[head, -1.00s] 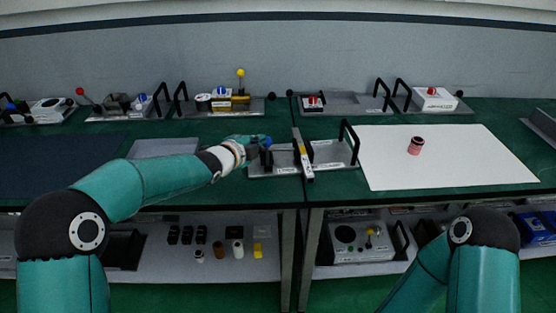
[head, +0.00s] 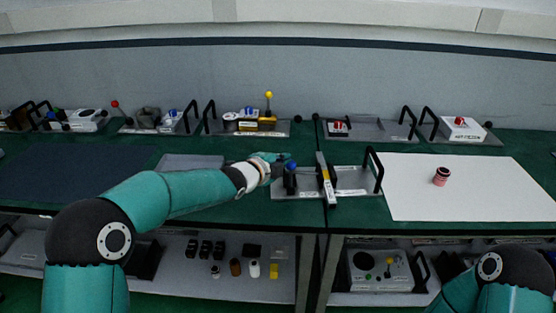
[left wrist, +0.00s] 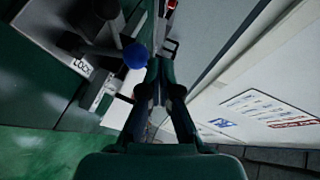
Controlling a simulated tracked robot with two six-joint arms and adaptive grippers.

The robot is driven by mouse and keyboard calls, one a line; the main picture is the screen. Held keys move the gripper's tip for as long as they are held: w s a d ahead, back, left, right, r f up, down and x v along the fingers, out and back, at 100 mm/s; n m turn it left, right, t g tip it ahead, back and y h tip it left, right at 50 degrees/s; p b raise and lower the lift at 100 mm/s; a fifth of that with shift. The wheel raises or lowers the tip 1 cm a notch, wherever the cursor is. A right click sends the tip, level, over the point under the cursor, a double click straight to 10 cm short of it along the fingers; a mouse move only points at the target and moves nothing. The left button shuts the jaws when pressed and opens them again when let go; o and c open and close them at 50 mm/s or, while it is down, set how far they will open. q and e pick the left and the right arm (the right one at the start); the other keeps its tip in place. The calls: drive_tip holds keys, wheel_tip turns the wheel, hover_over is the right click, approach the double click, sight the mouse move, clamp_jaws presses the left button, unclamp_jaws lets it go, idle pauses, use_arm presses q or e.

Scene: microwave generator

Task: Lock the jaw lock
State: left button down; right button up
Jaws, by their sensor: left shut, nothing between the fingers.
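The jaw lock's blue ball knob (head: 291,165) stands on a dark lever at the left part of a grey metal plate (head: 290,193) on the green bench. In the left wrist view the blue knob (left wrist: 136,56) lies just left of my fingers, beside a plate with a label reading "LOCK" (left wrist: 82,66). My left gripper (head: 282,158) is shut and empty close to the knob, partly overlapping it in the head view. Its fingers (left wrist: 163,66) show together in the left wrist view; I cannot tell whether they touch the knob. My right gripper is out of view.
A yellow-and-white bar (head: 326,180) and a black handle (head: 374,170) stand right of the lever. A white sheet (head: 480,195) carries a reddish cylinder (head: 441,176). Other devices line the bench's back. A dark mat (head: 70,175) lies left.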

use_arm(q)
drive_tip(key=s+a+r+p, duration=0.2)
drive_tip(key=s+a+r, duration=0.4)
drive_tip(key=s+r, duration=0.2)
drive_tip(key=shift+s+a+r, duration=0.25)
drive_tip(key=shift+s+a, duration=0.05)
drive_tip(key=shift+s, duration=0.1)
drive_tip(key=shift+f, duration=0.1)
